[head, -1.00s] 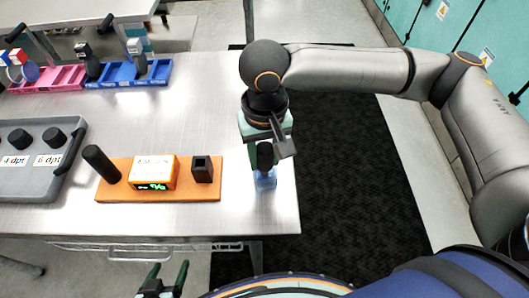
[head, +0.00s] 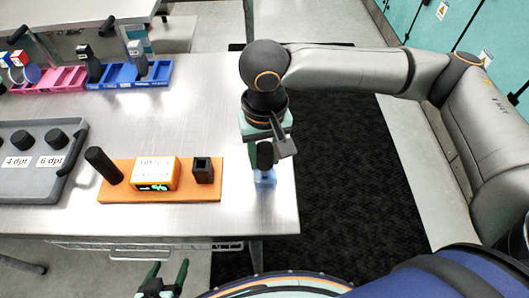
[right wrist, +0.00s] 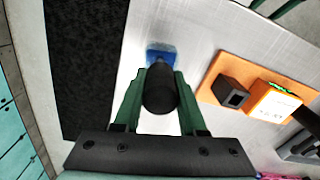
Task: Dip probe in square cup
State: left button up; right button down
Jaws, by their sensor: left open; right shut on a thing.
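A small translucent blue, square-looking cup (head: 265,179) stands on the metal table near its right front edge. My right gripper (head: 265,155) is above it, shut on the black probe (head: 265,160). The probe's dark round top (right wrist: 160,92) is between the green fingers in the right wrist view, with the blue cup (right wrist: 161,53) showing just behind it. The probe's lower end is hidden, so I cannot tell how deep it sits in the cup. My left gripper (head: 163,277) is open and empty below the table's front edge.
An orange base (head: 185,194) left of the cup carries a display box (head: 154,173), a black square holder (head: 203,170) and a black post (head: 103,165). A grey tray (head: 20,190) with black knobs is at the left. Pink (head: 62,80) and blue trays (head: 125,82) stand behind.

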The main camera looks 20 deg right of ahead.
aim_at(264, 145)
jog(key=shift+r+p, duration=0.95)
jog(key=shift+p, duration=0.05)
jog(key=shift+r, duration=2.4)
